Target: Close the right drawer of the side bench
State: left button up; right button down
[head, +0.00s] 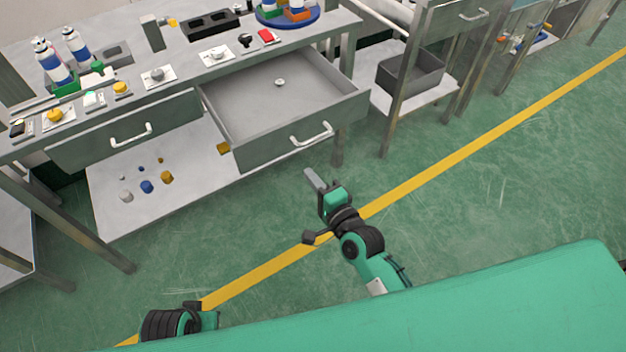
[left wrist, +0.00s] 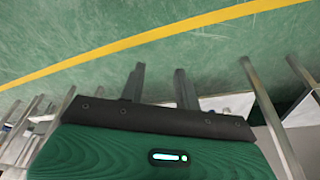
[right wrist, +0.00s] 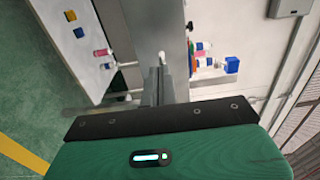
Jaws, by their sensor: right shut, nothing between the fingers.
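The right drawer (head: 345,108) of the side bench (head: 180,88) is pulled well out, with its grey inside showing. A small round piece lies in it near the back. Its white bar handle (head: 312,135) is on the front panel. My right gripper (head: 312,180) is shut and empty, in front of the drawer and just below the handle in the head view, apart from it. Its closed fingers (right wrist: 157,90) show in the right wrist view. My left gripper (left wrist: 160,84) is open and empty over the floor, its fingers apart; the head view shows only part of that arm.
The left drawer (head: 95,140) is shut. A lower shelf (head: 200,180) holds several small coloured parts. Bottles, buttons and a blue round tray (head: 262,17) stand on the bench top. A grey bin (head: 412,75) sits on the neighbouring rack. The green floor in front is clear.

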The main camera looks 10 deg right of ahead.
aim_at(284, 141)
jog(key=x, duration=1)
jog(key=shift+w+f, duration=0.1)
jog(key=shift+w, duration=0.2)
pick_arm(q)
jog(key=shift+r, duration=0.5)
pick_arm(e)
jog(key=shift+a, duration=0.1)
pick_arm(q)
jog(key=shift+s, duration=0.1)
